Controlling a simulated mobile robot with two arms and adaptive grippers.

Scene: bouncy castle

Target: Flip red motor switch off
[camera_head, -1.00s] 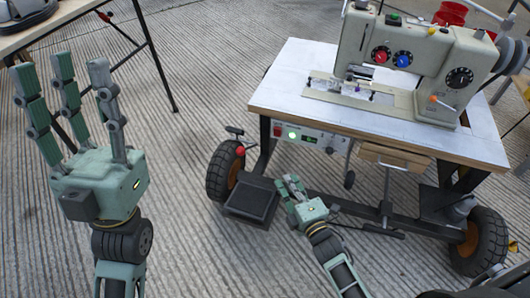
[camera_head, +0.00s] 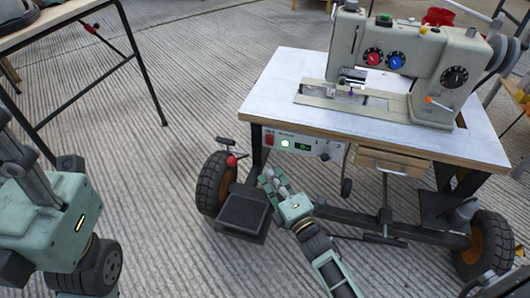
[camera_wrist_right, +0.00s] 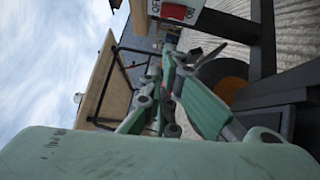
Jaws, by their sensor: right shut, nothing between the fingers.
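The red motor switch (camera_head: 269,138) is at the left end of the control panel under the sewing table's front edge. It also shows near the top of the right wrist view (camera_wrist_right: 173,11). A round green light (camera_head: 286,143) beside it is lit. My right gripper (camera_head: 270,179) is shut and empty, below the panel and near the switch, with a visible gap. Its fingers (camera_wrist_right: 172,90) point toward the panel area in the right wrist view. My left gripper (camera_head: 25,165) is at the left edge, with its fingers partly cut off, far from the switch.
A sewing machine (camera_head: 420,68) stands on the white tabletop (camera_head: 275,95). Below are a black foot pedal (camera_head: 243,212), the frame bars and rubber wheels (camera_head: 213,183). A small wooden drawer (camera_head: 390,160) is right of the panel. Another table (camera_head: 50,20) stands at upper left. Ribbed floor between them is clear.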

